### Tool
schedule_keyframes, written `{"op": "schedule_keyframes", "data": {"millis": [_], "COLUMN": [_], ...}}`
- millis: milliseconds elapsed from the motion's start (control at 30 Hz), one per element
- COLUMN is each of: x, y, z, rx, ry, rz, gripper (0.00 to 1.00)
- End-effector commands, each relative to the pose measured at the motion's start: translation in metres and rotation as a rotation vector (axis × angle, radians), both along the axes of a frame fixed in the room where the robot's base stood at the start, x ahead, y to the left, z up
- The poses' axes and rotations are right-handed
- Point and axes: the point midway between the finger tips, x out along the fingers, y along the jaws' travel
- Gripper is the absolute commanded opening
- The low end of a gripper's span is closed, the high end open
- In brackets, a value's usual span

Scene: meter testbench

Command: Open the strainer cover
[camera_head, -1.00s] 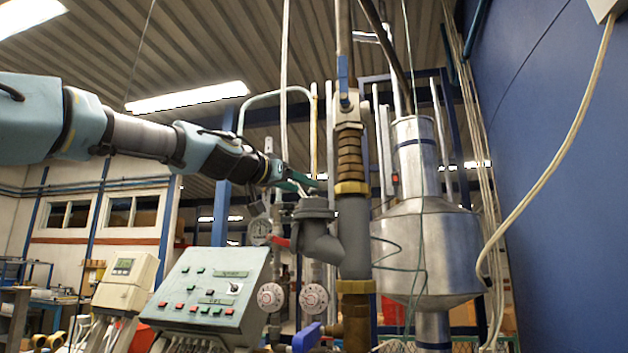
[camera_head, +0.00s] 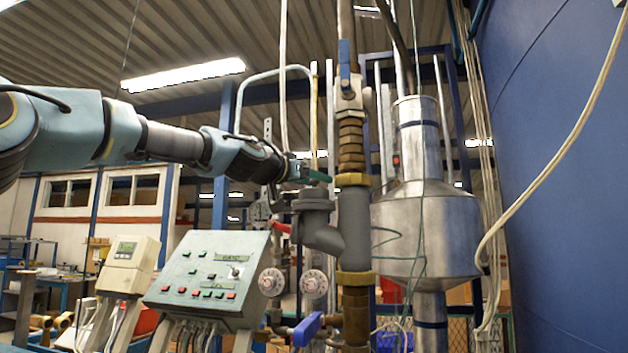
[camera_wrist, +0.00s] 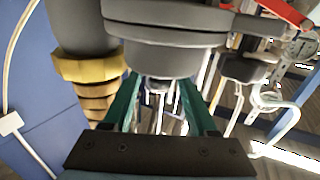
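The strainer is a grey angled body beside the vertical pipe, and its round grey cover (camera_head: 313,198) sits on the upper end. In the wrist view the cover (camera_wrist: 165,30) fills the top middle, with its narrower round part facing my fingers. My gripper (camera_head: 316,174) has green fingers and is just above the cover in the head view. In the wrist view my gripper (camera_wrist: 160,82) has its fingers apart, with the cover's narrow part at or just beyond the tips. I cannot tell whether they touch it.
The vertical pipe with brass fittings (camera_head: 352,180) stands close to the right of the cover. A red-handled valve (camera_head: 281,228) is just left and below. A control panel (camera_head: 208,275), a flow meter (camera_head: 129,262) and a metal tank (camera_head: 425,235) stand around.

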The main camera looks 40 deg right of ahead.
Motion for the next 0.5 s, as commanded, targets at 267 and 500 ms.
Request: {"op": "schedule_keyframes", "data": {"millis": [267, 500], "x": [0.0, -0.0001], "y": [0.0002, 0.0002], "z": [0.0002, 0.0002], "rx": [0.0, 0.0], "ry": [0.0, 0.0], "rz": [0.0, 0.0], "gripper": [0.25, 0.0]}}
